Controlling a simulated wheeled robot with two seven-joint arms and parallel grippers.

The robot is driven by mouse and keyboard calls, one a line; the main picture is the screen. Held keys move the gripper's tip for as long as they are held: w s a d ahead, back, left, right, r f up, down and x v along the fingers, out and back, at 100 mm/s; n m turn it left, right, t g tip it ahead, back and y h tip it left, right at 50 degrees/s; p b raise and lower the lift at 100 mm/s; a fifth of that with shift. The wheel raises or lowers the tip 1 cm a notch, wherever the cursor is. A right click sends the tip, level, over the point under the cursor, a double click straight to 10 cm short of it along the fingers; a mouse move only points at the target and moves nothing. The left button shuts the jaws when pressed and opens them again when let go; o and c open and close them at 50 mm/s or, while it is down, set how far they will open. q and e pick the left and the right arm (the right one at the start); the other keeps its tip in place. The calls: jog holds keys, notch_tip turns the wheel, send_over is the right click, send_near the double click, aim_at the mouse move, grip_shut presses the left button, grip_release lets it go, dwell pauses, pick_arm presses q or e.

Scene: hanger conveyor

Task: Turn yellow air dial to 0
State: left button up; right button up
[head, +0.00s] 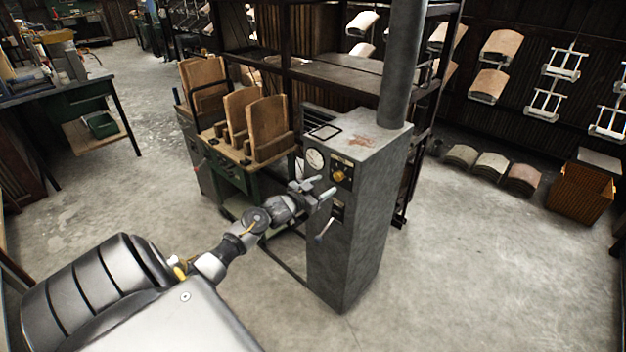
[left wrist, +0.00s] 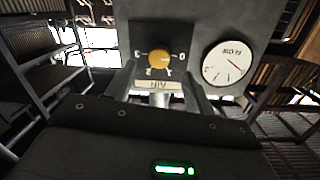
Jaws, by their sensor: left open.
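The yellow air dial (head: 338,175) is a small round knob on the front panel of a grey metal cabinet (head: 345,240). In the left wrist view, which is upside down, the dial (left wrist: 159,60) sits on a dark plate with numbers from 0 to 3 around it and an AIR label (left wrist: 159,84). I cannot tell which number it points at. My left gripper (head: 322,188) is open just in front of the panel, a little below and left of the dial, apart from it. In the left wrist view the dial shows ahead of the fingers. My right gripper is not in view.
A round white gauge (head: 315,159) is beside the dial, and a lever (head: 325,229) sticks out lower on the cabinet. A green cart (head: 235,165) with wooden boards stands close left. A dark shelf rack is behind.

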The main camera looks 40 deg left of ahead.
pick_arm(q)
jog(key=s, duration=0.5)
jog(key=shift+s+r+b, duration=0.15)
jog(key=shift+r+b, duration=0.05)
jog(key=shift+b, duration=0.1)
